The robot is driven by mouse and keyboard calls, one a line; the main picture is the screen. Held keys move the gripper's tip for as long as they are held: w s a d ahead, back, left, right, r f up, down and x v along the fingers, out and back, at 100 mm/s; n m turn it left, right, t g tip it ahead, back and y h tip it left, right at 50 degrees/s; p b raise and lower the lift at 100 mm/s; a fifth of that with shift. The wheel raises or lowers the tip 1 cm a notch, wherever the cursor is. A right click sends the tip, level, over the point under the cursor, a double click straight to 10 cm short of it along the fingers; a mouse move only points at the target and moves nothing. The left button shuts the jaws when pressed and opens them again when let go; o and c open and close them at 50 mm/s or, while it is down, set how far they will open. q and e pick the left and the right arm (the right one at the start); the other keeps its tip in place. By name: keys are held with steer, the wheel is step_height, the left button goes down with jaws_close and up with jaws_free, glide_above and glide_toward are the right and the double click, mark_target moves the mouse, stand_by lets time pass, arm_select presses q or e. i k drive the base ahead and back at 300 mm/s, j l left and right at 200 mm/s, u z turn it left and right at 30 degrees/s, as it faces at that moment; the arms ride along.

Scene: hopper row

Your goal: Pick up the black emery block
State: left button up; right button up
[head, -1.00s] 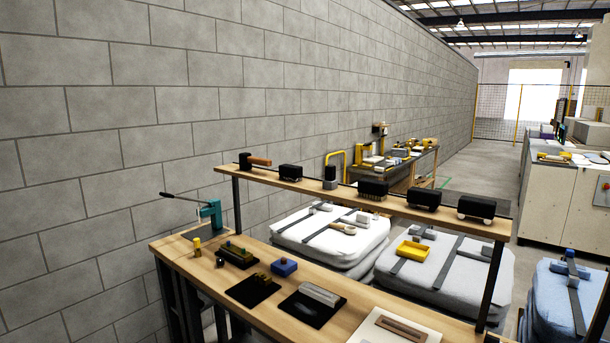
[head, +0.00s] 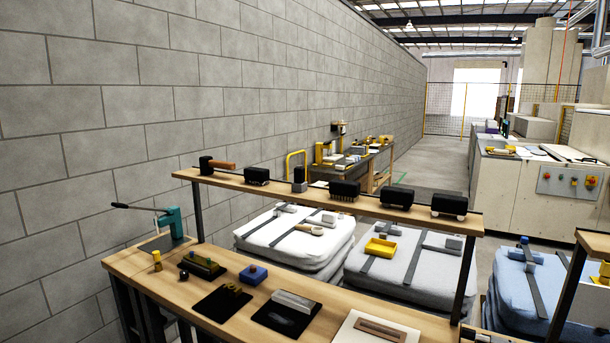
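Several black blocks stand in a row on the raised wooden shelf (head: 300,196) above the bench. From left to right there is a black block (head: 256,175), a wider black block (head: 343,188), another black block (head: 397,195) and one at the right end (head: 449,203). At this size I cannot tell which of them is the emery block. A black-headed tool with an orange-brown handle (head: 222,165) lies at the shelf's left end. A grey piece with a black top (head: 299,180) stands between the blocks. Neither of my grippers is in view.
A wooden bench (head: 140,268) below carries a teal lever press (head: 172,222), a blue block (head: 253,273), black mats and a white board (head: 350,335). Sacks with straps (head: 300,240) stand behind. A block wall runs along the left. A grey aisle is open farther back.

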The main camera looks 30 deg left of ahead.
mark_target(253, 175)
steer(key=j+z, duration=0.35)
steer(key=j, duration=0.15)
steer(key=k+j+z, duration=0.15)
steer(key=j+z, duration=0.2)
steer(key=j, duration=0.15)
steer(key=k+j+z, duration=0.1)
steer(key=j, duration=0.25)
steer(key=k+j, duration=0.15)
steer(key=j, duration=0.2)
steer(key=k+j+z, duration=0.15)
steer(key=j, duration=0.2)
